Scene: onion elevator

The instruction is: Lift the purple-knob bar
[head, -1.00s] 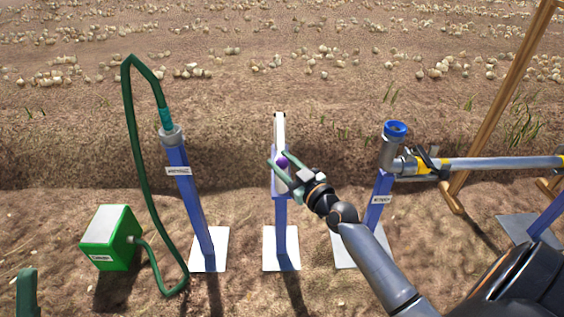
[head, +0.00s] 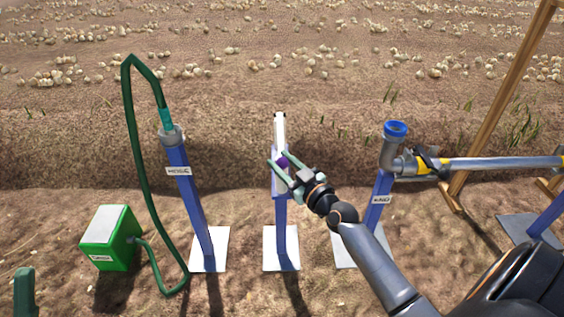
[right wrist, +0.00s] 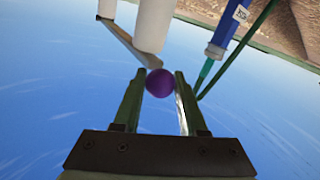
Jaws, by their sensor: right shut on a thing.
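The purple knob (right wrist: 160,83) sits between the two fingers of my right gripper (right wrist: 160,85) in the right wrist view. In the head view the purple knob (head: 281,161) shows small between the fingertips of my right gripper (head: 278,160), which is shut on it. The white bar (head: 279,127) rises above the knob on the middle blue post (head: 281,235). In the right wrist view a white cylinder and a thin grey lever are behind the knob. My left gripper may be the green piece (head: 25,290) at the lower left edge; its fingertips are not clear.
A blue post (head: 190,200) labelled HOSE holds a green hose (head: 131,130) running to a green box (head: 108,238) at left. At right, a blue-capped elbow (head: 394,145) joins a long grey pipe (head: 490,163). A wooden frame (head: 500,100) stands behind. Bare soil lies between the posts.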

